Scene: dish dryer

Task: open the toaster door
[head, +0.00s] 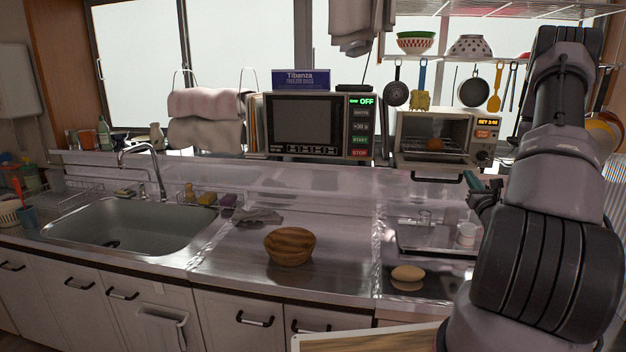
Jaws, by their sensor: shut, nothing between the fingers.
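The toaster (482,150) is a small oven on the raised shelf at the back right, with a lit display on its right side. Its door (432,164) is folded down to the front, and the dark handle (437,179) hangs at its lower edge. The inside is exposed, with a small brown item (434,144) in it. My gripper (474,194) is small in the picture, just right of and below the door handle, and seems apart from it. It is shut and empty. My arm hides the area to the right of the toaster.
A microwave (306,124) stands left of the toaster. Below, the counter holds a wooden bowl (290,246), a tray (430,252) with small jars and a pale round item (407,273). Utensils (473,90) hang above the toaster. The sink (130,224) is at left.

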